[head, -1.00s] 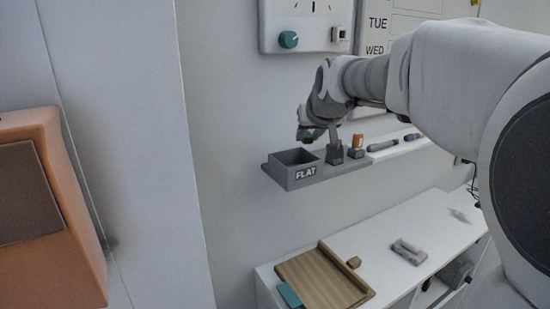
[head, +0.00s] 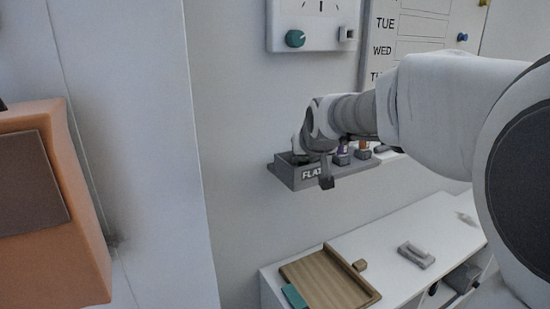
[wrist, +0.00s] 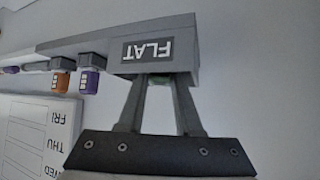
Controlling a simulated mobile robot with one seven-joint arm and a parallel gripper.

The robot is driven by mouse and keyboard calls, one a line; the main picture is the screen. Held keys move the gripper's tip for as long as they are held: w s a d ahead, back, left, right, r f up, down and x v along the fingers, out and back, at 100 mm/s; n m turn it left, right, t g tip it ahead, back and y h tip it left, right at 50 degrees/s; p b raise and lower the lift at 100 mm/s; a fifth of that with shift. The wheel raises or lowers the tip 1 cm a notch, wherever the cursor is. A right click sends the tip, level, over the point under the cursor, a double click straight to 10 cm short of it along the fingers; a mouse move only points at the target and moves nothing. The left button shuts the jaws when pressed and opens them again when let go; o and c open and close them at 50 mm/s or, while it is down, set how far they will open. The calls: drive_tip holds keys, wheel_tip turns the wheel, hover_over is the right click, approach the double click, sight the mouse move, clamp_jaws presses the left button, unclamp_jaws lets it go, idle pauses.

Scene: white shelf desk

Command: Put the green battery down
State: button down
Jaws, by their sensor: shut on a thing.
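My gripper (head: 311,165) is at the grey FLAT bin (head: 293,180) on the wall shelf, with one finger in front of the bin's face in the head view. In the wrist view my gripper (wrist: 160,84) has its two fingers reaching to the bin (wrist: 188,50), just by the FLAT label. Most of the battery is hidden by the bin wall and fingers. I cannot tell whether it touches the bin floor.
A purple battery (wrist: 90,80) and an orange battery (wrist: 61,82) stand in holders beside the bin. Below is a white desk (head: 385,245) with a wooden tray (head: 325,280) and a grey handle-shaped item (head: 416,255).

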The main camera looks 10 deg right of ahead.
drive_tip(key=shift+f+b, duration=0.3)
drive_tip(key=shift+f, duration=0.15)
drive_tip(key=c, duration=0.6)
unclamp_jaws()
drive_tip(key=shift+d+r+p, duration=0.15)
drive_tip(key=shift+r+p, duration=0.5)
drive_tip(key=shift+p, duration=0.15)
drive_tip(key=v, duration=1.1)
drive_tip(key=s+f+g, duration=0.1)
drive_tip(key=s+f, duration=0.3)
drive_tip(key=s, duration=0.3)
drive_tip(key=s+f+g, duration=0.2)
drive_tip(key=s+f, duration=0.3)
drive_tip(key=s, duration=0.3)
drive_tip(key=s+f+g, duration=0.1)
drive_tip(key=s+f, duration=0.4)
drive_tip(key=s, duration=0.3)
drive_tip(key=shift+s+d+f, duration=0.2)
drive_tip(key=shift+s+f, duration=0.05)
